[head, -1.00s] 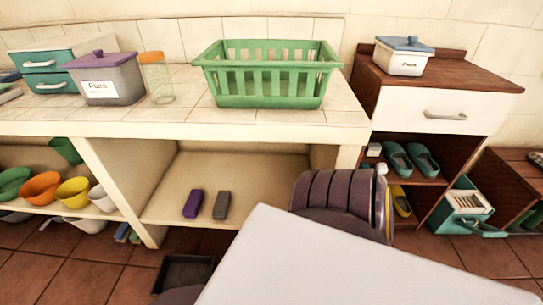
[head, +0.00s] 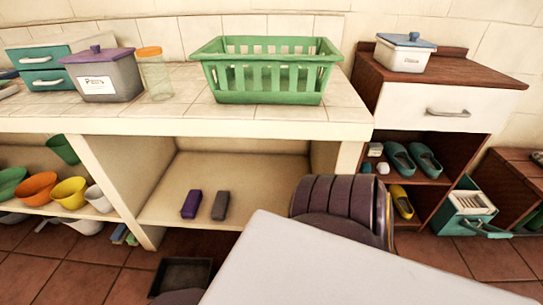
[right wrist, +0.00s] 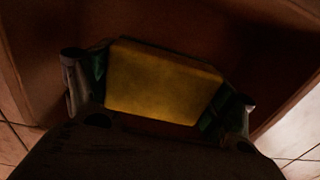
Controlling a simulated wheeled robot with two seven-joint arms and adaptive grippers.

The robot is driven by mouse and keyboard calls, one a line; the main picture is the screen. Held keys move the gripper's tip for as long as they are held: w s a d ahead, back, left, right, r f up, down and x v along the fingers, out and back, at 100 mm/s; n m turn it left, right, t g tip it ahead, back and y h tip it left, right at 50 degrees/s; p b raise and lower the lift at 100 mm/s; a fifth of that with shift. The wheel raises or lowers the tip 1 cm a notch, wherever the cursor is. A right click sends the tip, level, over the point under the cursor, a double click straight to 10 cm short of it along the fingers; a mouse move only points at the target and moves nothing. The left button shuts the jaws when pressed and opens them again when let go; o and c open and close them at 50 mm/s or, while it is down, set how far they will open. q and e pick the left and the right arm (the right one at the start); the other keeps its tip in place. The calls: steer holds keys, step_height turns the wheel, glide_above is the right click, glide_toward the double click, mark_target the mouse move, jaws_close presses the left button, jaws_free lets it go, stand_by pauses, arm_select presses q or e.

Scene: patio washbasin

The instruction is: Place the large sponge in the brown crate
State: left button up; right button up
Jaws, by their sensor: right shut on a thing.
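A large yellow sponge (right wrist: 165,82) shows in the right wrist view, between the two fingers of my right gripper (right wrist: 158,98). The gripper is shut on it, with one finger at each side. Dark brown panels (right wrist: 45,55) lie around and beyond the sponge; I cannot tell whether they belong to the brown crate. The head view shows part of my right arm but not its gripper or the sponge. No brown crate can be made out for certain there. My left gripper is in neither view.
A green basket (head: 268,85) stands on the tiled counter (head: 190,120). Below are a purple block (head: 191,204) and a grey block (head: 220,206). A dark tray (head: 182,275) lies on the floor. A brown cabinet (head: 507,88) with shoes stands at right.

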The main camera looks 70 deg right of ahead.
steer(key=shift+f, duration=0.75)
arm_select(q)
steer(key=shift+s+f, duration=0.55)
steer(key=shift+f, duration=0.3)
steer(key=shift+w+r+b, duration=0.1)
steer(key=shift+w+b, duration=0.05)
steer(key=shift+b, duration=0.15)
arm_select(e)
steer(key=shift+f, duration=0.25)
step_height(320, 180, down, 2)
steer(key=shift+b, duration=0.8)
steer(key=shift+f+b, duration=0.3)
steer(key=shift+f, duration=0.3)
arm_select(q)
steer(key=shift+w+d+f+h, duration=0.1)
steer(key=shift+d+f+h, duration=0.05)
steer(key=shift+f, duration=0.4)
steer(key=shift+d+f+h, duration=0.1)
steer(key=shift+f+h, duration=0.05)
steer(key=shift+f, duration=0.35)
